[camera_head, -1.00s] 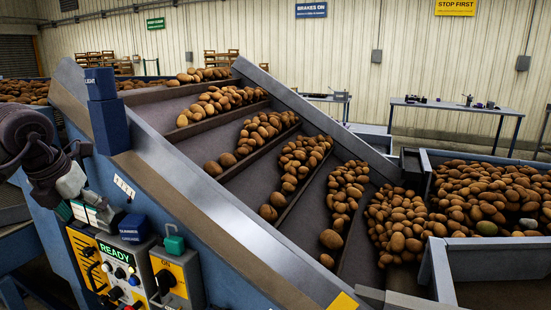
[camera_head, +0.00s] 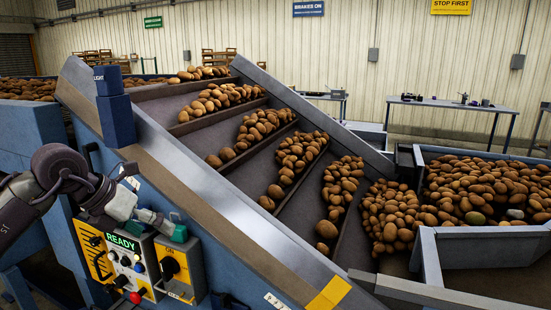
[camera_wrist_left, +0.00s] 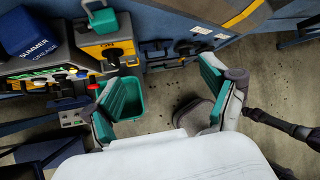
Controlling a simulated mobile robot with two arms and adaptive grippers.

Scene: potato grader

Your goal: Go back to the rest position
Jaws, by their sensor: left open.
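My left gripper (camera_head: 145,200) is in front of the grader's side, above the control panel (camera_head: 110,262) with its green READY display. Its fingers are apart and nothing shows between them. In the left wrist view the left gripper (camera_wrist_left: 165,88) has two teal-padded fingers spread wide, with floor and machine base beyond. A teal lock-like block (camera_head: 180,233) sits on top of the yellow knob box (camera_head: 187,268). It also shows in the wrist view (camera_wrist_left: 102,20), apart from the fingers. My right gripper is not in view.
The sloping grader (camera_head: 230,215) carries potatoes in several lanes, with a potato-filled bin (camera_head: 428,262) at right. The wrist view shows a teal bin (camera_wrist_left: 130,103) behind the left finger and a blue box (camera_wrist_left: 28,32) at upper left. Workbenches (camera_head: 455,104) stand far back.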

